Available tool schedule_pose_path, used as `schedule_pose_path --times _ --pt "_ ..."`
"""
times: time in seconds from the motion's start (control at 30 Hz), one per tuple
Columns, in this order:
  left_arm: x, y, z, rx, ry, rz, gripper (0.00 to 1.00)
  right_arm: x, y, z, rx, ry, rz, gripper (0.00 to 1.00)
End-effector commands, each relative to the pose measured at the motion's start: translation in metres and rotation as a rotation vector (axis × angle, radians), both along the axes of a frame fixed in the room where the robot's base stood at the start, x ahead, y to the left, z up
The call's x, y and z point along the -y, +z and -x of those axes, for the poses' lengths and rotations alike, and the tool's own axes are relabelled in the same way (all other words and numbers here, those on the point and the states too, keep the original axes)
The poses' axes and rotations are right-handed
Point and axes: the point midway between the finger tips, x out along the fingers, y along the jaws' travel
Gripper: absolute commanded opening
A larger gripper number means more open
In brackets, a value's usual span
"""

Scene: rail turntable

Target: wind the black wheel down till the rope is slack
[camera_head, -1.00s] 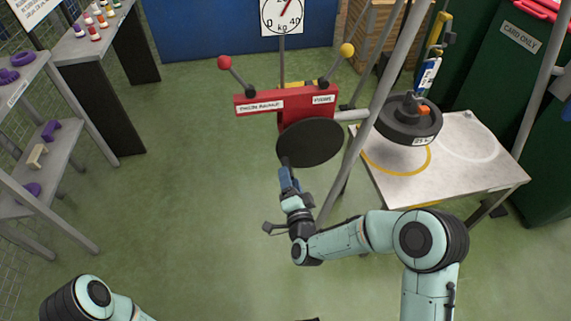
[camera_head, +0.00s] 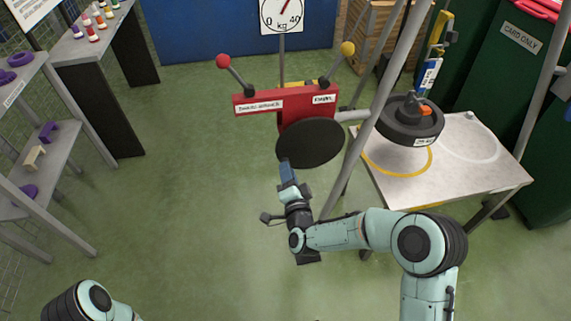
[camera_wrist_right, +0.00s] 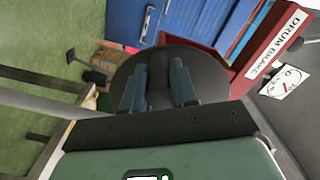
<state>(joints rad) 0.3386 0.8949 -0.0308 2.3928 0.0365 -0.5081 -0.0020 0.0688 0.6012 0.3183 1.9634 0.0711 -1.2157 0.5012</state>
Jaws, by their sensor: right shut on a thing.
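The black wheel (camera_head: 310,143) is a flat disc below the red drum housing (camera_head: 287,103). My right gripper (camera_head: 286,166) is at its near left rim. In the right wrist view the fingers (camera_wrist_right: 159,88) are shut on a dark part of the wheel (camera_wrist_right: 197,62); the exact contact is hard to see. A black round weight (camera_head: 409,122) is under a blue and yellow hook piece (camera_head: 431,72), over the yellow ring of the table (camera_head: 480,180). I cannot tell if it touches the table. I cannot make out the rope clearly. My left gripper is out of view.
Red-knobbed (camera_head: 223,61) and yellow-knobbed (camera_head: 347,49) levers rise from the housing. A kg dial (camera_head: 281,14) stands behind. A slanted grey post (camera_head: 373,115) is close right of the wheel. Shelves (camera_head: 45,160) line the left; green floor between is clear.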

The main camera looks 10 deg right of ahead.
Motion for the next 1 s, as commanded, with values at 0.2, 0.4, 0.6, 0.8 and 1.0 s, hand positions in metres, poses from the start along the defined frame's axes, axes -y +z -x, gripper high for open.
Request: schedule_pose_path --times 0.2,0.4,0.6,0.8,1.0 --pt "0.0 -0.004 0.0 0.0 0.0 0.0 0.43 0.003 -0.006 0.0 0.0 0.001 0.061 0.0" --pt "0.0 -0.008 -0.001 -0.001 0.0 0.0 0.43 0.008 -0.013 0.0 -0.001 0.0 0.154 0.0" --pt "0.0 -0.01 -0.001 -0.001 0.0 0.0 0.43 0.011 -0.017 0.0 -0.003 -0.001 0.208 0.0" --pt "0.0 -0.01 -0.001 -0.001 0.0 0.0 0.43 0.012 -0.018 0.001 -0.004 -0.002 0.212 0.0" --pt "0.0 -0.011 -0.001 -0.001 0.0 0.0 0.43 0.013 -0.02 0.001 -0.006 -0.002 0.231 0.0"
